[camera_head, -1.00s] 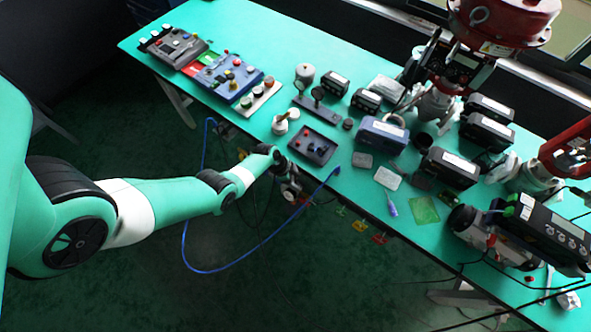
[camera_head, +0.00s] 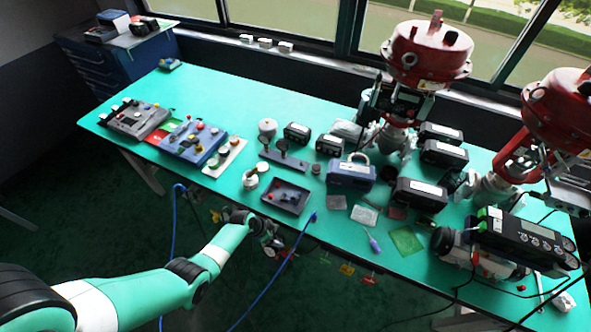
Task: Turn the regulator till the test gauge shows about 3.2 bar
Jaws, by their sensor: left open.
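My left arm comes in from the lower left. Its gripper (camera_head: 272,244) is small and dark, open, just off the table's front edge, below a dark tray (camera_head: 270,203) with small red and blue parts. I see nothing between its fingers. A small pale round fitting with a dark top (camera_head: 250,179) stands left of the tray; I cannot tell whether it is the regulator. A grey round item (camera_head: 267,128) stands behind it; I cannot tell whether it is the test gauge. No dial reading is legible. My right gripper is not in view.
The green table (camera_head: 205,95) carries control panels (camera_head: 195,142) at left, several dark boxes (camera_head: 417,194) and red-topped valve actuators (camera_head: 428,52) at right. A blue hose (camera_head: 272,283) hangs near the gripper. Colored tags (camera_head: 346,269) hang along the front edge.

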